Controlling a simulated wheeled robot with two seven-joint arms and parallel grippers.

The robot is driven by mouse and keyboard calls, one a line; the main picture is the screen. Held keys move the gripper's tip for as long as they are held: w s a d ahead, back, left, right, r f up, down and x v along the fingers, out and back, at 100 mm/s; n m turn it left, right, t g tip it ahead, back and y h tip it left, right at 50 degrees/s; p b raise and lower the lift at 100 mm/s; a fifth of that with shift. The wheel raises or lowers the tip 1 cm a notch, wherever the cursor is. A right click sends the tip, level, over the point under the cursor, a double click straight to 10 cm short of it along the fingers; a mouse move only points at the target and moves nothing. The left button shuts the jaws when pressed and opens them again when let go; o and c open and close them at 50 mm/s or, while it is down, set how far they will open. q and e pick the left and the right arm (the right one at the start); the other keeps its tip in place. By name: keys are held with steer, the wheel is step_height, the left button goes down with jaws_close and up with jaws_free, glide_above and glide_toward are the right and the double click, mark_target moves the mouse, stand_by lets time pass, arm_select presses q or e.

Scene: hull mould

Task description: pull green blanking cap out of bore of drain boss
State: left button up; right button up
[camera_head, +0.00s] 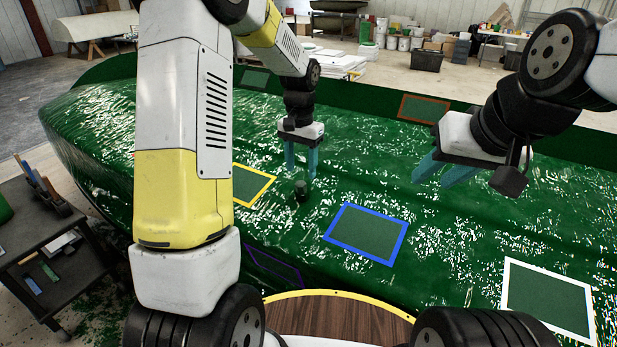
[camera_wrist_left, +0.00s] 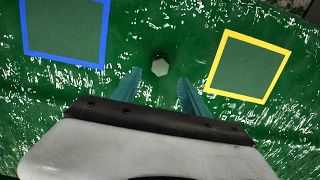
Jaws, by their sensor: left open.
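A small dark green upright piece (camera_head: 301,192), which looks like the drain boss with the cap, stands on the green hull mould between the yellow and blue outlined squares. In the left wrist view a pale hexagonal spot (camera_wrist_left: 160,67) shows at its middle; I cannot tell cap from boss. My left gripper (camera_head: 301,175) is open, its teal fingers pointing down over the piece and apart from each other. In the left wrist view the fingertips (camera_wrist_left: 160,80) appear either side of and just short of the piece. My right gripper (camera_head: 431,181) is open and empty above the mould at right.
Yellow (camera_head: 247,204), blue (camera_head: 367,232), white (camera_head: 547,297) and red (camera_head: 425,108) outlined squares mark the glossy mould surface. A dark tool cart (camera_head: 40,258) stands at lower left. The surface around the piece is clear.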

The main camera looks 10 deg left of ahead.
mark_target(301, 183)
arm_select(q)
step_height(301, 183, down, 4)
steer(key=shift+s+f, duration=0.15)
steer(key=shift+c, duration=0.4)
jaws_close()
step_height(301, 183, up, 13)
steer(key=shift+s+a, duration=0.15)
steer(key=shift+s, duration=0.1)
stand_by(0.4)
